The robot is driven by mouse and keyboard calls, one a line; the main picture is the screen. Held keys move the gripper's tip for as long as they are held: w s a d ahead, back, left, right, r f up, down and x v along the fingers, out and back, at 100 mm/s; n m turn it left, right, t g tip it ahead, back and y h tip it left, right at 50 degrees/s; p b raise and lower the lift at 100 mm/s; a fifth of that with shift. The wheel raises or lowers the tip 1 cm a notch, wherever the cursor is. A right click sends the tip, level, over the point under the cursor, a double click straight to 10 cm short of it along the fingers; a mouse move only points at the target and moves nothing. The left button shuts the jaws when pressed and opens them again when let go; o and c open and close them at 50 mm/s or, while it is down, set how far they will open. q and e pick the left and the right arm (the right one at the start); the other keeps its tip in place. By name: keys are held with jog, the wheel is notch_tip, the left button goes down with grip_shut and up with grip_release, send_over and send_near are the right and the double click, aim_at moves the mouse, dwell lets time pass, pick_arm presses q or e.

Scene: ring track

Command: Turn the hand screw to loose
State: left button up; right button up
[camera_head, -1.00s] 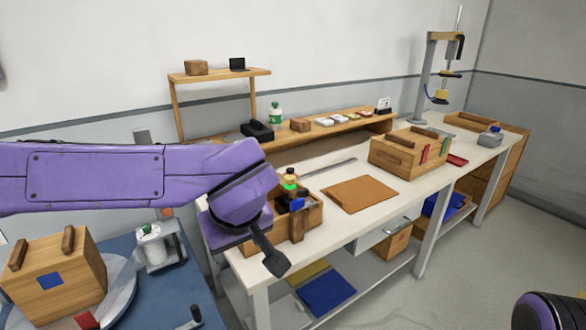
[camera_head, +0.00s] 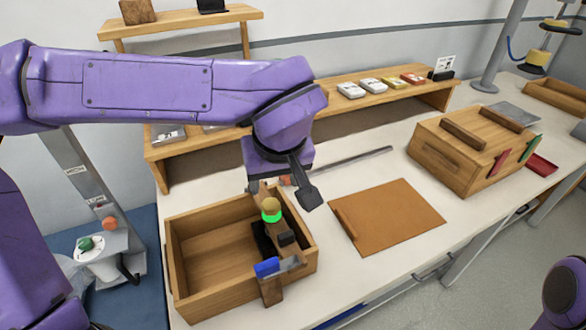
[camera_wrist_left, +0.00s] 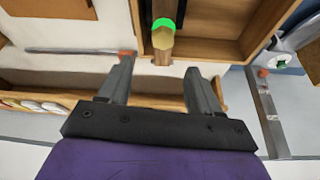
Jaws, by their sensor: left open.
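The hand screw (camera_head: 271,205) is a tan faceted knob with a bright green band. It stands at the right wall of an open wooden box (camera_head: 190,305), above a dark clamp-like fixture (camera_head: 264,240). My left gripper (camera_head: 282,190) is open and empty, just behind and above the knob in the head view. In the left wrist view the knob (camera_wrist_left: 163,38) lies just beyond the open fingertips (camera_wrist_left: 160,64), centred between them and apart from both. The knob's lower part is hidden. My right gripper is not in view.
A brown board (camera_head: 390,217) lies on the white bench right of the box. A lidded wooden box (camera_head: 465,150) stands farther right. A metal rod (camera_head: 350,160) lies behind the board, before a low shelf (camera_head: 375,105). Bare bench shows between them.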

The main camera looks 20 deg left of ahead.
aim_at(273, 201)
pick_arm(q)
jog(key=f, duration=0.2)
jog(key=a+f, duration=0.1)
jog(key=f, duration=0.1)
jog(key=a+f, duration=0.1)
jog(key=f, duration=0.1)
jog(key=shift+s+f+b, duration=0.1)
jog(key=shift+f+b, duration=0.2)
jog(key=shift+b, duration=0.1)
jog(key=w+f, duration=0.3)
jog(key=shift+w+a, duration=0.15)
jog(key=shift+a, duration=0.1)
jog(key=shift+s+r, duration=0.2)
jog(key=shift+s, duration=0.4)
jog(key=shift+c, duration=1.2)
jog(key=c, duration=0.8)
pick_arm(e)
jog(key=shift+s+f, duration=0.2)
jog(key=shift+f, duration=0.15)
